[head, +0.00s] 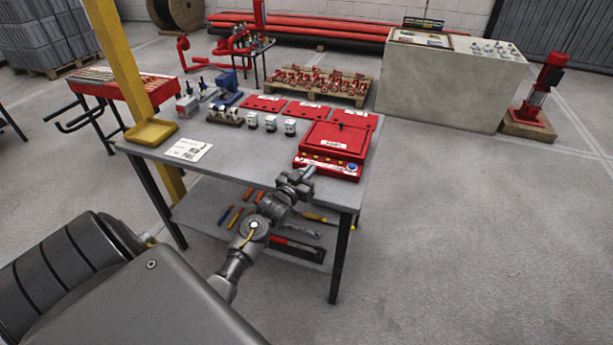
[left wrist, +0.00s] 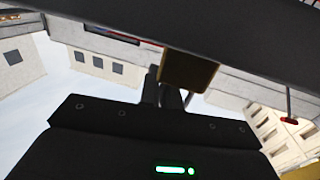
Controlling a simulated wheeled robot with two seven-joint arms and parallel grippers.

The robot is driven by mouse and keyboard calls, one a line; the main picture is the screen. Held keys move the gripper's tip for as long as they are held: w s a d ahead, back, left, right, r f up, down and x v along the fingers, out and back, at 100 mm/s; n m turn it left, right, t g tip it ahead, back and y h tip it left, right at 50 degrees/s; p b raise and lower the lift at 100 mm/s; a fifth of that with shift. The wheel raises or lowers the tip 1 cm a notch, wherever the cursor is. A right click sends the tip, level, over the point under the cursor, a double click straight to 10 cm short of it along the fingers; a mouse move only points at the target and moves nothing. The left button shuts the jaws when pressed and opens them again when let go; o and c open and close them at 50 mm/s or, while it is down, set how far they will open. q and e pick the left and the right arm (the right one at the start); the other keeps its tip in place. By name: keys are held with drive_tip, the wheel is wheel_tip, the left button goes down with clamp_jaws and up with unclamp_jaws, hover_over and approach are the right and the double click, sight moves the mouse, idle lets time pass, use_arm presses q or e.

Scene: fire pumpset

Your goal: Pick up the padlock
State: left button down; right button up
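A brown-gold block (left wrist: 188,70), which looks like the padlock's body, shows in the left wrist view at the tips of my left gripper's two dark fingers (left wrist: 168,92). The fingers are close together and overlap it in the picture. I cannot tell whether they clamp it or only stand beside it. In the head view my left gripper (head: 308,174) is at the table's front edge, just before the red control box (head: 333,145). I cannot make out the padlock there. My right gripper is not in view.
The grey table (head: 235,165) holds red panels (head: 308,110), small white parts (head: 270,124), a blue vise (head: 228,88) and a paper sheet (head: 189,149). Tools lie on the lower shelf (head: 197,215). A yellow post (head: 120,55) stands at the left.

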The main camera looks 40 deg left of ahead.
use_arm(q)
drive_tip(key=shift+r, duration=0.35)
drive_tip(key=r, duration=0.3)
drive_tip(key=shift+s+a+b, duration=0.15)
drive_tip(key=shift+a+b, duration=0.1)
drive_tip(key=shift+b, duration=0.05)
drive_tip(key=s+a+r+b, duration=0.1)
drive_tip(key=s+a+r, duration=0.8)
drive_tip(key=shift+s+a, duration=0.15)
drive_tip(key=shift+a, duration=0.2)
